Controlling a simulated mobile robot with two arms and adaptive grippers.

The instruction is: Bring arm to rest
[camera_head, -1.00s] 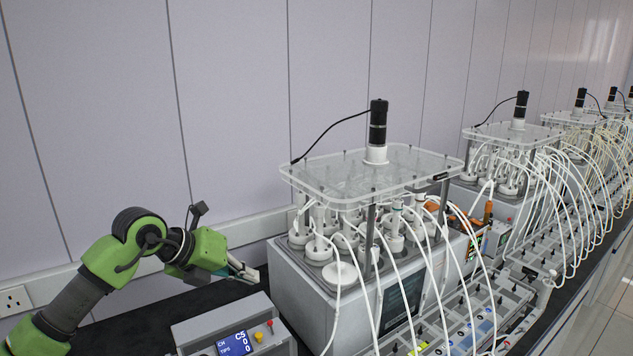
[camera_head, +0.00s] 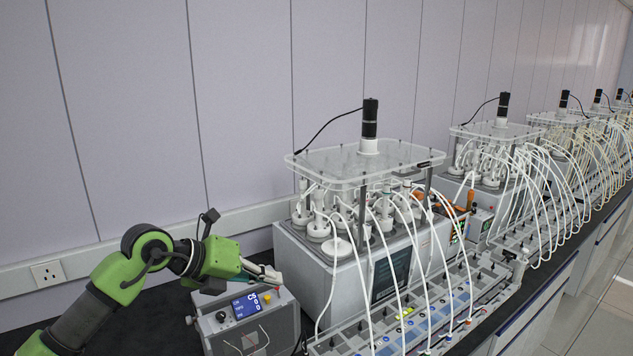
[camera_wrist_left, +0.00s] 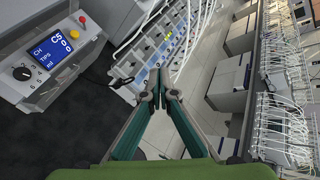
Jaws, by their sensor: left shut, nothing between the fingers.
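My left gripper (camera_head: 270,273) is at the end of the green and black arm that comes in from the left in the head view. It is above and behind the grey control box with the blue display. In the left wrist view its fingers (camera_wrist_left: 157,88) come together at the tips with nothing between them, so it is shut and empty. My right gripper shows in neither view.
The grey control box (camera_head: 277,323) stands just in front of my left gripper. A reactor unit (camera_head: 312,258) with a clear top plate (camera_head: 330,165) and many white tubes stands to its right. More reactors line the bench. The dark bench top (camera_head: 150,325) near the arm is bare.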

